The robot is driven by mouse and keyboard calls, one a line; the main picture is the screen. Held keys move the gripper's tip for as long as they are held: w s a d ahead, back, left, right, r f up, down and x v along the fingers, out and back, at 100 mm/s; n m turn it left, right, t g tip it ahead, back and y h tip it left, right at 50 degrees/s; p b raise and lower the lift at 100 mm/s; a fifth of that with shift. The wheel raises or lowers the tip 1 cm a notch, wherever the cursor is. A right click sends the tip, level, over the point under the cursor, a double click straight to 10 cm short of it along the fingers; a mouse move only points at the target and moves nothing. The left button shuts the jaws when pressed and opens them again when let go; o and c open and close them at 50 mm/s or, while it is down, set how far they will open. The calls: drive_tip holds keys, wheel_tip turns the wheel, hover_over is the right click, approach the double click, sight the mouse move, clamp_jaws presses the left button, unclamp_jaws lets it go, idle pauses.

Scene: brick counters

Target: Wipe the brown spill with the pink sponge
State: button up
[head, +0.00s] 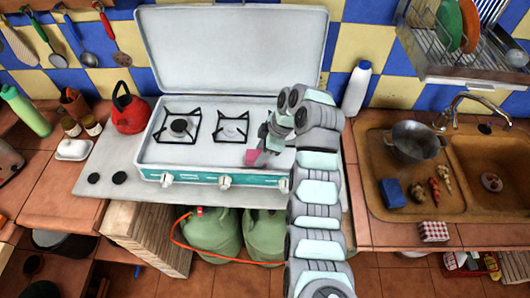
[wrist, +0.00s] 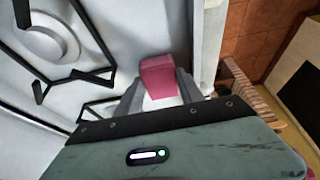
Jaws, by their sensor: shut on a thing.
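The pink sponge (head: 258,158) is between the fingers of my gripper (head: 264,152), over the front right part of the white stove (head: 205,155). In the wrist view the sponge (wrist: 159,77) is pinched between the fingertips of my gripper (wrist: 160,88). The white stove surface (wrist: 120,30) lies below it, and I cannot tell whether the sponge touches it. I cannot make out a brown spill in either view. My arm covers the right end of the stove and some of the counter.
Two burners with black grates (head: 181,127) stand left of my gripper, and the raised stove lid (head: 230,50) is behind. A red kettle (head: 129,110) is at the left.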

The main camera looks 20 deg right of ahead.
drive_tip(key=shift+a+r, duration=0.1)
idle(0.3)
wheel_tip(320, 180, up, 5)
drive_tip(key=p, duration=0.5)
